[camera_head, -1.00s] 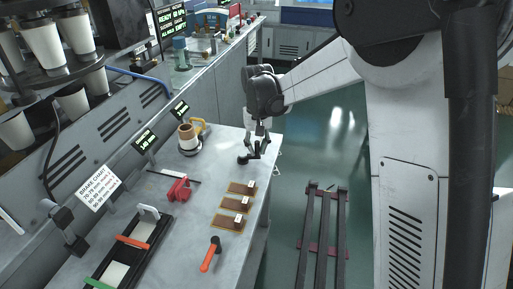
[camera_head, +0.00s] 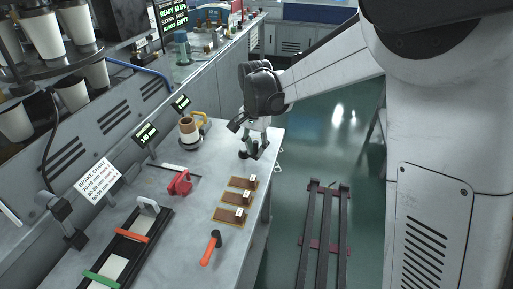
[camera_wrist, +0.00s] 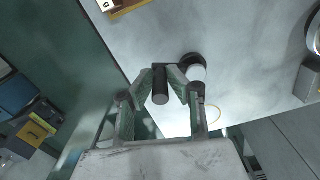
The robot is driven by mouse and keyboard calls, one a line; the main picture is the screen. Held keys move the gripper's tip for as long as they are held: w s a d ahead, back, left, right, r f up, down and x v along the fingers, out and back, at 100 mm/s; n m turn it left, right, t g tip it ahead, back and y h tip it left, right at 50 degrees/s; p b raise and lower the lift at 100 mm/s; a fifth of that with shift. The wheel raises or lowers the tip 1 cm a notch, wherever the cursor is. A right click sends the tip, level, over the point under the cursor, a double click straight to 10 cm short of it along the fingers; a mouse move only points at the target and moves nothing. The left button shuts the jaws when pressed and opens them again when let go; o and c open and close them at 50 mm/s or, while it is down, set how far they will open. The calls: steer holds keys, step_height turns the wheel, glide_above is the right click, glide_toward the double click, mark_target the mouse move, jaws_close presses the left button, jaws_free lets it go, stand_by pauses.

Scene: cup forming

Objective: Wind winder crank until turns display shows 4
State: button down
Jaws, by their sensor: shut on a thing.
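My gripper (camera_head: 257,150) is low over the bench's right edge, its hand and wrist covering part of the scene. In the wrist view its fingers (camera_wrist: 160,86) are closed on a dark upright cylindrical knob, which looks like the crank handle (camera_wrist: 160,98). A round part with a white side and dark top (camera_wrist: 195,70) stands just right of the fingers; in the head view a dark part (camera_head: 243,154) shows beside the fingers. Small dark displays with green text (camera_head: 181,103) (camera_head: 147,135) stand at the back; I cannot read a turns count.
A brown and white cylinder with a yellow handle (camera_head: 188,132) stands behind left. Brown panels (camera_head: 234,198), a red clamp-like part (camera_head: 180,183) and an orange-handled tool (camera_head: 211,248) lie nearer. Open floor and a dark rail frame (camera_head: 323,235) are right of the bench.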

stand_by(0.3)
steer(key=c, duration=1.7)
jaws_free()
step_height(320, 180, up, 12)
